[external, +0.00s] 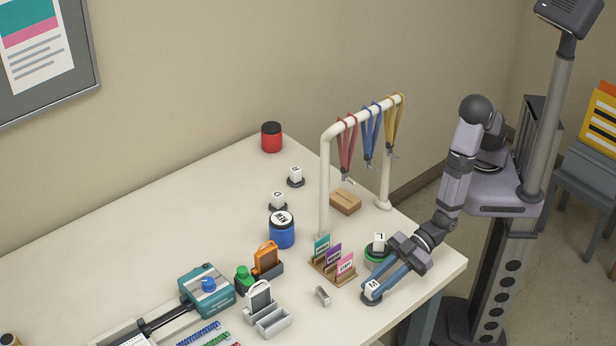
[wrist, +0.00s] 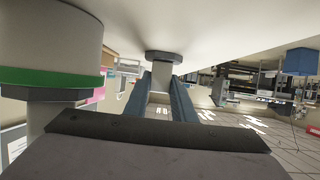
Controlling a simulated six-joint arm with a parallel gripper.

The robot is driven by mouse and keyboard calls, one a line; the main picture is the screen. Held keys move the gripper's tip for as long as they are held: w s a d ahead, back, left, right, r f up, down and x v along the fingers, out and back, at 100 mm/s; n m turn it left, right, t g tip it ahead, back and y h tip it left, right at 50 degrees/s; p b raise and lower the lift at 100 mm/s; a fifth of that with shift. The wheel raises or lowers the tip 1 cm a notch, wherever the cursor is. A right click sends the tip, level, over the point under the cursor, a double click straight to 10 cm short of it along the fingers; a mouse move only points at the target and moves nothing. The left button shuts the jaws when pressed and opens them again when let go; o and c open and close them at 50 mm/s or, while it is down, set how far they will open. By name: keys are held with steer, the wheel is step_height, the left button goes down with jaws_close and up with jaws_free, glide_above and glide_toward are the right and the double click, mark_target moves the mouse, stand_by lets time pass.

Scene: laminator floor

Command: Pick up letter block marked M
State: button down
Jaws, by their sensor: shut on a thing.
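The white letter block marked M (external: 373,287) sits on a small dark round stand (external: 371,299) near the table's front right edge. My gripper (external: 370,289) reaches down from the right, with its blue fingers shut on this block. In the wrist view, which looks inverted, the pale block (wrist: 160,84) is between my two fingers (wrist: 160,98). The dark stand (wrist: 164,57) is against the block there, and I see no clear gap between them. The letter does not show in the wrist view.
Another letter block (external: 379,240) stands on a green-rimmed base close beside my gripper. A card rack (external: 334,270) and a small metal clip (external: 323,295) lie to the left. The white lanyard stand (external: 325,185) rises behind. The table's back left is clear.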

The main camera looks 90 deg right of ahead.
steer(key=shift+r, duration=0.2)
steer(key=shift+r+b, duration=0.35)
steer(key=shift+r, duration=4.55)
